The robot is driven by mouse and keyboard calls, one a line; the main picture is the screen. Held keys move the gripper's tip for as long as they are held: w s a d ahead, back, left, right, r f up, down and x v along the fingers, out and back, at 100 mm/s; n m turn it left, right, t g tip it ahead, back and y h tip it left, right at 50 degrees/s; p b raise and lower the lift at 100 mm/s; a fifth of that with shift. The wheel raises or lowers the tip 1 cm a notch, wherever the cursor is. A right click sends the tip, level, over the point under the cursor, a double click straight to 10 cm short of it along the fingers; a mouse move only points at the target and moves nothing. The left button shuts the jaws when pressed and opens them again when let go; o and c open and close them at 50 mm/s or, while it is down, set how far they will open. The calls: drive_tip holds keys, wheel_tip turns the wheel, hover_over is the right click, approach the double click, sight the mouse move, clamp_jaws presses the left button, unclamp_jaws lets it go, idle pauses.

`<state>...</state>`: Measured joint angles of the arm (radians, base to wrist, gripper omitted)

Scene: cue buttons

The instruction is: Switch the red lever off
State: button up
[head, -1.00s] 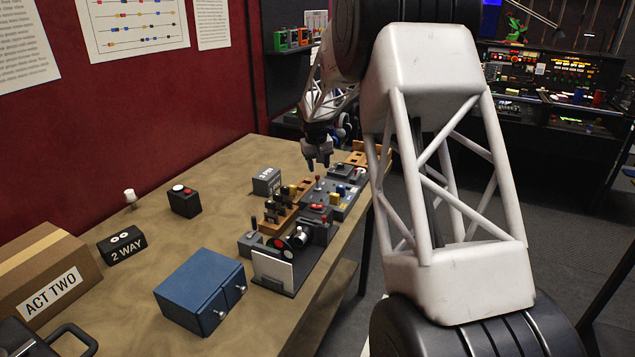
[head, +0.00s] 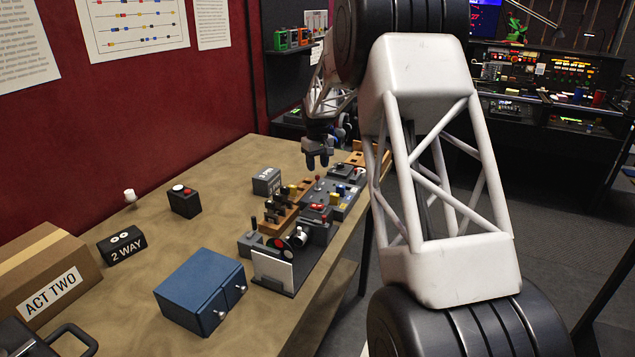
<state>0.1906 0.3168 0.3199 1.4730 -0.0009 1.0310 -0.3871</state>
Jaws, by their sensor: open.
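My gripper (head: 317,165) points down above the far part of the button panel (head: 341,205), with its two fingers apart and nothing visible between them. A small upright lever with a red tip (head: 318,181) stands on the panel just below my gripper, apart from it.
A wooden rack with dark levers (head: 281,215) stands left of the panel. Nearer are a card holder (head: 272,272) and a blue cabinet (head: 200,290). A red-buttoned box (head: 185,202), a "2 WAY" box (head: 122,245) and a cardboard box (head: 45,275) lie left. The table's middle is bare.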

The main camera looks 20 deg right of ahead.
sight(318, 178)
drive_tip(key=shift+f, duration=3.55)
drive_tip(key=shift+c, duration=0.3)
clamp_jaws()
